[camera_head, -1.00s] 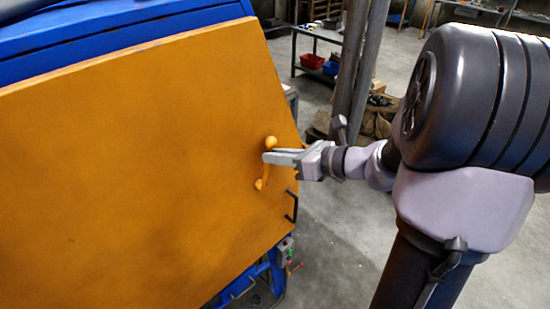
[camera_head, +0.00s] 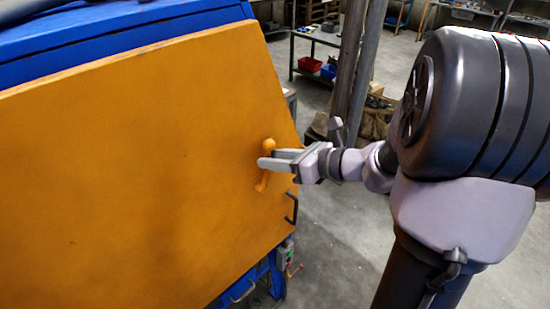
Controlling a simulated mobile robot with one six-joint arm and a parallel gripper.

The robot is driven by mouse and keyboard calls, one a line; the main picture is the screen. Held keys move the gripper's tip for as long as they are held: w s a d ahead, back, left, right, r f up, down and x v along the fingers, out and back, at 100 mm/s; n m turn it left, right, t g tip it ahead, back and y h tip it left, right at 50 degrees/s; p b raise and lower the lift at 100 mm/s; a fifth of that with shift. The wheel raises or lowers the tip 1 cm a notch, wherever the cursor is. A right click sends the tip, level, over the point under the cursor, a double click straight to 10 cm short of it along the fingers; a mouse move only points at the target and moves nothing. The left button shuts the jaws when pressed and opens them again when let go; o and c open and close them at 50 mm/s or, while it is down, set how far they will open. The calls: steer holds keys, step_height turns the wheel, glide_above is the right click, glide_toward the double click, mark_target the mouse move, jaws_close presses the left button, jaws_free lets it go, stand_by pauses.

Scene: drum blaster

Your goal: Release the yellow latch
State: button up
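The yellow-orange latch (camera_head: 264,180) is a small handle with a round knob at its top, on the right part of the large orange door (camera_head: 130,160). It stands nearly upright, leaning slightly. My gripper (camera_head: 264,161) comes in from the right, with its grey fingers across the latch just below the knob. The fingers hide the middle of the latch. From this side I cannot tell whether the fingers are closed on the latch or only lie against it.
A black bar handle (camera_head: 291,208) sits at the door's right edge. The door belongs to a blue machine (camera_head: 60,40). Grey posts (camera_head: 360,70) and a workbench with red (camera_head: 309,64) and blue bins stand behind. Open concrete floor lies right of the machine.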

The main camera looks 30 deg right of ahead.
steer(key=p+v, duration=0.2)
steer(key=v, duration=1.5)
steer(key=shift+s+r, duration=0.15)
steer(key=shift+s, duration=0.05)
steer(key=s+a+f+n+g+h+b, duration=0.2)
steer(key=s+a+f+n+g+b, duration=0.1)
steer(key=a+f+n+b, duration=0.5)
steer(key=s+a+f+n+g+h+b, duration=0.3)
steer(key=a+f+n+b, duration=0.6)
steer(key=a+n, duration=0.5)
steer(key=f+n, duration=0.1)
steer(key=n, duration=0.4)
steer(key=shift+s+h, duration=0.2)
steer(key=shift+h, duration=0.1)
